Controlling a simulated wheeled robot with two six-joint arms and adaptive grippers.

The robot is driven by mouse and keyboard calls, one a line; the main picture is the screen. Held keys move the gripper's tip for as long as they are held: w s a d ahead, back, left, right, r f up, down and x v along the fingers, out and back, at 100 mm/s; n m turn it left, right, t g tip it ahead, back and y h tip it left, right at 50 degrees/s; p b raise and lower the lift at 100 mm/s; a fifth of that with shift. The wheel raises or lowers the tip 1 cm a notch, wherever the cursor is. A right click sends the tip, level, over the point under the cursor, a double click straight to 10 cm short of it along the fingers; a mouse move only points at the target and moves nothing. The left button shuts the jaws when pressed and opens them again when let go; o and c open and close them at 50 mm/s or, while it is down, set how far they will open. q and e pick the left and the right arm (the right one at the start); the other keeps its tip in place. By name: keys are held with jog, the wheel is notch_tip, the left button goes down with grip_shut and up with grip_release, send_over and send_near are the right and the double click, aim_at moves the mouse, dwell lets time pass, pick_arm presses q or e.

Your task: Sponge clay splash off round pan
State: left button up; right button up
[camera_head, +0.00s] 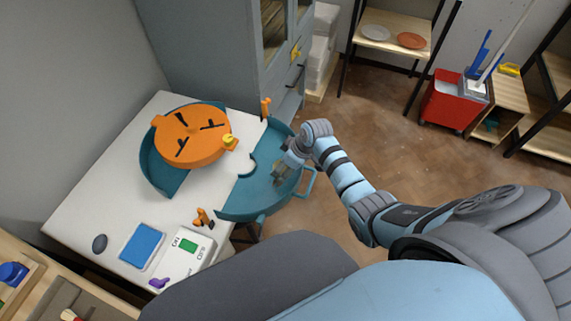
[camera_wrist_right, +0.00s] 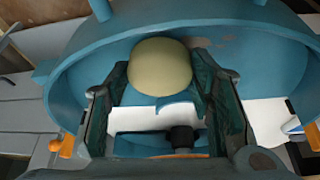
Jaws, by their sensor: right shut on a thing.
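The round teal pan (camera_head: 247,198) is in two curved parts; this part sits at the table's right edge, and the other part (camera_head: 158,176) curves around an orange disc (camera_head: 190,138). My right gripper (camera_head: 281,171) is inside the right-hand part. In the wrist view the right gripper (camera_wrist_right: 163,95) is shut on a pale yellow sponge (camera_wrist_right: 160,68), which is close to the pan's inner wall (camera_wrist_right: 85,75); I cannot tell whether they touch. Brownish clay splash (camera_wrist_right: 228,42) shows on the wall to the right of the sponge. My left gripper is out of view.
The white table (camera_head: 90,205) holds a blue pad (camera_head: 142,246), a dark oval object (camera_head: 99,243) and a white device with a green display (camera_head: 187,246). Orange clips (camera_head: 265,107) stand beside the pan. A grey cabinet (camera_head: 205,55) rises behind.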

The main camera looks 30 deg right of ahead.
jog(key=shift+f+b, duration=0.4)
jog(key=shift+f, duration=0.25)
